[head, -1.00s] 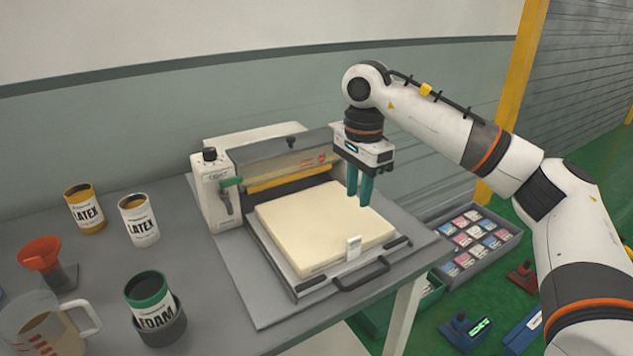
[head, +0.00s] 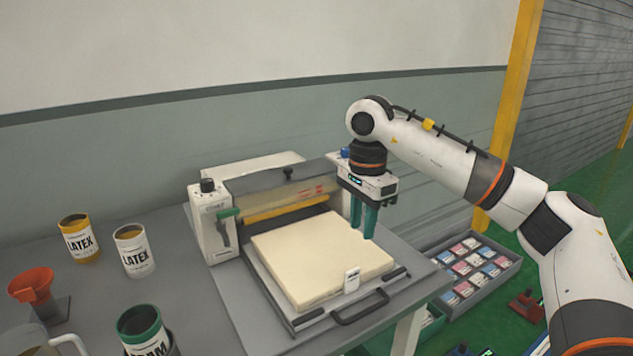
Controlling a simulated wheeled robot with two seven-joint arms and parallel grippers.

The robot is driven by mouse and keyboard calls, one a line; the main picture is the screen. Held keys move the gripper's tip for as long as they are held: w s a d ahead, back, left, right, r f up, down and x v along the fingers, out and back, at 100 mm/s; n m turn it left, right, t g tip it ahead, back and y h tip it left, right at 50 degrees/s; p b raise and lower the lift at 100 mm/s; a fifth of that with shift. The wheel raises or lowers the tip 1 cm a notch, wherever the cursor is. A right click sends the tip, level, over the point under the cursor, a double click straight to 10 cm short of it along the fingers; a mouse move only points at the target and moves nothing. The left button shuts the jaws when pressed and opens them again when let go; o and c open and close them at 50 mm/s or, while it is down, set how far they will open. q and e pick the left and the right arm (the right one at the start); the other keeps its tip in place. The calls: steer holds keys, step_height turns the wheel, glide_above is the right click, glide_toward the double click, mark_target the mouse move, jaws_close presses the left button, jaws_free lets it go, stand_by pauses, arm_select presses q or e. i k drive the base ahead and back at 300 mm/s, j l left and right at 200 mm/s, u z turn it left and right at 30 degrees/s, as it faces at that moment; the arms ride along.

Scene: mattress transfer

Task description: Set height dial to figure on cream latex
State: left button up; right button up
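The cream latex can (head: 134,250) stands on the bench at left, a white can labelled LATEX. A yellow can (head: 78,238), also labelled LATEX, stands to its left. The press machine (head: 270,195) has a black knob (head: 207,186) on top of its left housing, likely the height dial; its figures are too small to read. A cream slab (head: 320,258) lies on the machine's tray, with a small white tag (head: 351,279) at its front edge. My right gripper (head: 362,232) points down above the slab's right back corner, fingers slightly apart and empty. My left gripper is not in view.
A green-topped FOAM can (head: 141,325), an orange funnel (head: 31,284) and a partly cut-off jug (head: 40,342) stand at the bench's front left. A grey crate of cards (head: 470,262) is right of the bench.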

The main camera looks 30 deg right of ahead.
mark_target(344, 152)
steer(key=z, duration=1)
